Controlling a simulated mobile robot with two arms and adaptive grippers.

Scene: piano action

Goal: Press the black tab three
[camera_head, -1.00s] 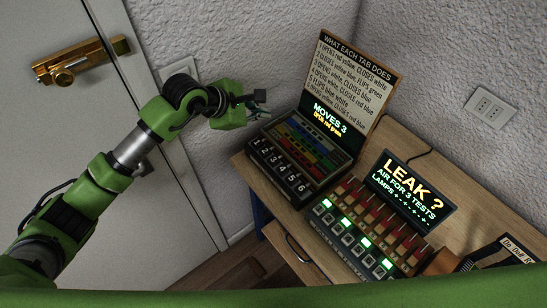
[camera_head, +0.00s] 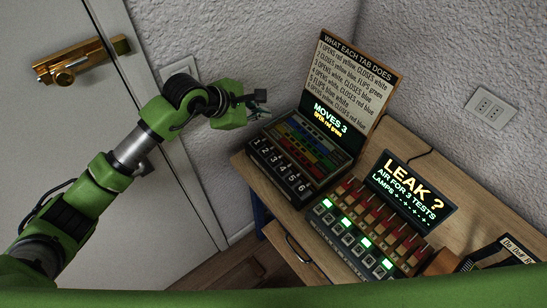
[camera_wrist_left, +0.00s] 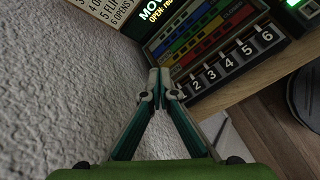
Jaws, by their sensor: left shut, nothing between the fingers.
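The black tab three (camera_head: 275,163) is one of several numbered black tabs in a row along the front of a dark box with coloured bars (camera_head: 307,140). It also shows in the left wrist view (camera_wrist_left: 211,73), to the right of my fingers. My left gripper (camera_head: 258,104) is shut and empty. In the head view it is up and left of the box, near the wall. In the left wrist view its fingertips (camera_wrist_left: 160,83) meet just left of the tab row, near tab one, and apart from tab three. My right gripper is not in view.
The box's screen (camera_head: 329,116) reads MOVES 3 and open red green. A sign (camera_head: 354,77) listing the tabs stands behind it. A second panel with lit green lamps (camera_head: 365,243) and a LEAK screen (camera_head: 410,191) stand to the right on the wooden table (camera_head: 440,150).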

